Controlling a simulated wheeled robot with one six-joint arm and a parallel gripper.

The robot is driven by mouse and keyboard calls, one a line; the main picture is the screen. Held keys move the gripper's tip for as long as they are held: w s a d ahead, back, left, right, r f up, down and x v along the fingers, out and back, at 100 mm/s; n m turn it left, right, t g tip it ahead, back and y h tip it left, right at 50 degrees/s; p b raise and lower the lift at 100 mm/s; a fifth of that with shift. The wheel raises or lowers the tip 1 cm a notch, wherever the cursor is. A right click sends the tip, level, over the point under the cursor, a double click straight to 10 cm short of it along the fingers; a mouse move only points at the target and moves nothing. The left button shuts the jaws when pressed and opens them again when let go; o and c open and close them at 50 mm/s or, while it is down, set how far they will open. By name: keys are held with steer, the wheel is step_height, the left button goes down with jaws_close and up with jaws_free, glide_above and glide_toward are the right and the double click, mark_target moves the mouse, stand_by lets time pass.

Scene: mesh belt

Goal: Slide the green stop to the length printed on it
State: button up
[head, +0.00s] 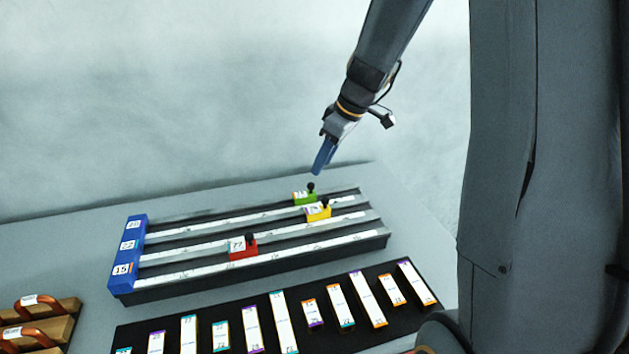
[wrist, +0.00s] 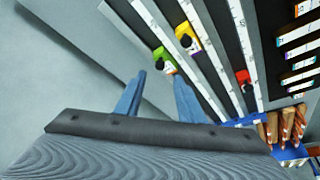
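The green stop (head: 304,197) with a black knob sits on the farthest rail of the slotted rack, near its right end. A number label is on it, too small to read surely. In the wrist view the green stop (wrist: 164,62) lies just beyond my fingertips. My gripper (head: 321,170) is above and behind the rack's right part, close to the green stop but apart from it. In the wrist view my gripper (wrist: 160,80) has its two blue fingers spread, with nothing between them.
The yellow stop (head: 318,211) and red stop (head: 243,248) sit on the nearer rails. A blue end block (head: 126,253) with number labels closes the rack's left end. A black mat (head: 180,335) with several labelled blocks lies in front. Wooden blocks with orange handles (head: 40,301) stand at lower left.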

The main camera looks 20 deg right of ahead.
mark_target(311, 184)
steer(key=shift+p+x, duration=0.75)
steer(key=shift+x, duration=3)
jaws_close()
